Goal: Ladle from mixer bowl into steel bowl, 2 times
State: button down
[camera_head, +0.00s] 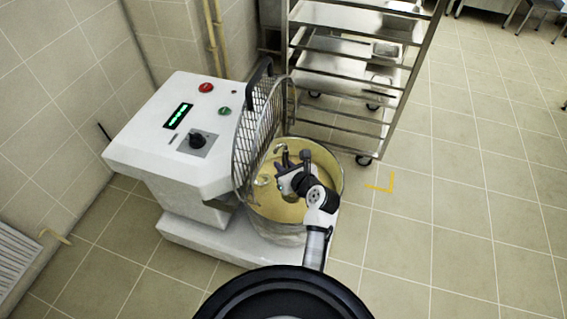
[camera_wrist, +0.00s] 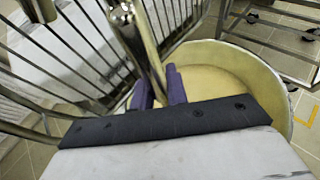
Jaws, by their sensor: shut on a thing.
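The mixer bowl (camera_head: 336,168) stands on the white mixer's base and holds a pale yellow mass; its rim also shows in the wrist view (camera_wrist: 282,92). My gripper (camera_head: 286,165) is over the bowl's opening. In the wrist view my gripper (camera_wrist: 160,84) has its purple pads shut on a shiny steel handle, which looks like that of the ladle (camera_wrist: 148,48). The handle runs up and left past the wire guard. I cannot make out the steel bowl in either view.
The mixer (camera_head: 165,135) has a wire guard (camera_head: 262,130), raised close to the left of my gripper; it also fills the left of the wrist view (camera_wrist: 75,45). A steel tray rack (camera_head: 400,110) stands behind the bowl. The tiled floor on the right (camera_head: 470,230) is clear.

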jog(key=shift+f+b, duration=3.6)
jog(key=shift+f, duration=4)
jog(key=shift+a, duration=0.1)
jog(key=shift+s+a+f+n+h, duration=0.6)
jog(key=shift+s+a+n, duration=0.4)
jog(key=shift+a, duration=0.6)
notch_tip(320, 180, up, 21)
jog(key=shift+r+t, duration=0.15)
jog(key=shift+t, duration=0.25)
